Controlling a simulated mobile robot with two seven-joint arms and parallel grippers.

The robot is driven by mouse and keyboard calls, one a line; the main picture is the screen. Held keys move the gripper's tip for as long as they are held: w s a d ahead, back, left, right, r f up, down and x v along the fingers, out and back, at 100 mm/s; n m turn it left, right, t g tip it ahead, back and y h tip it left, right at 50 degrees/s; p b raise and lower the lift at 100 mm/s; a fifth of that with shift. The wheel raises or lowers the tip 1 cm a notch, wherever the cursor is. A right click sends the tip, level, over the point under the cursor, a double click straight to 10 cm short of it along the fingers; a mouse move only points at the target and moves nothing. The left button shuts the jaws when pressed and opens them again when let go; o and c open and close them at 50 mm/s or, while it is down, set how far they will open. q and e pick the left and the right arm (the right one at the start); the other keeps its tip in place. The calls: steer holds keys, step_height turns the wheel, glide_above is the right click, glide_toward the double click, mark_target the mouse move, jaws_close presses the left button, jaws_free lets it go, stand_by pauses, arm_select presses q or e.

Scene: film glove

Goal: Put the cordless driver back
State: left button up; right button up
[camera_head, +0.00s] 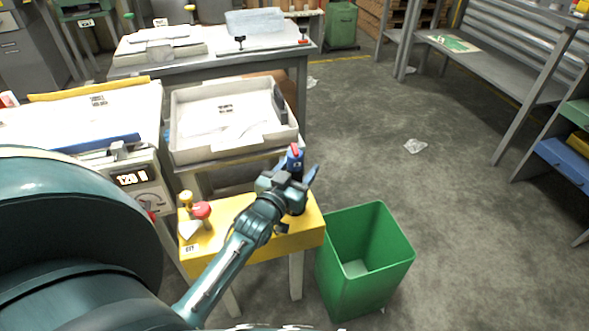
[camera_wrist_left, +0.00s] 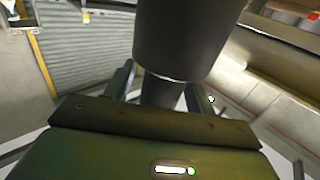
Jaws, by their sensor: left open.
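My left gripper (camera_head: 292,176) is open at the right end of the yellow bench (camera_head: 232,240). A blue object with a red mark (camera_head: 295,157), apparently the cordless driver, stands just beyond and between its fingers. Part of it is hidden behind the gripper. A dark cylinder (camera_head: 295,207) shows below the gripper; I cannot tell whether it belongs to the driver or to a holder. In the left wrist view a large dark cylinder (camera_wrist_left: 180,40) with a narrower lower part stands between the two green fingers. Contact with the fingers cannot be made out. My right gripper is not in view.
A green bin (camera_head: 365,255) stands right of the yellow bench. A red button (camera_head: 201,210) and a yellow knob (camera_head: 186,197) are on the bench's left part. A white tray (camera_head: 180,125) is behind it. The floor at right is mostly clear, with a crumpled film piece (camera_head: 415,146).

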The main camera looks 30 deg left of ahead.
arm_select(q)
steer(key=s+d+p, duration=0.1)
steer(key=s, duration=1.1)
steer(key=s+d+r+m+g+h+p, duration=0.2)
steer(key=s+d+r+g+p, duration=0.1)
steer(key=d+p, duration=0.4)
steer(key=s+d+r+m+g+h+p, duration=0.2)
steer(key=s+d+p, duration=0.4)
steer(key=p, duration=0.4)
steer(key=shift+d+r+g+h, duration=0.5)
steer(key=shift+d+r+g, duration=0.3)
steer(key=shift+g, duration=0.4)
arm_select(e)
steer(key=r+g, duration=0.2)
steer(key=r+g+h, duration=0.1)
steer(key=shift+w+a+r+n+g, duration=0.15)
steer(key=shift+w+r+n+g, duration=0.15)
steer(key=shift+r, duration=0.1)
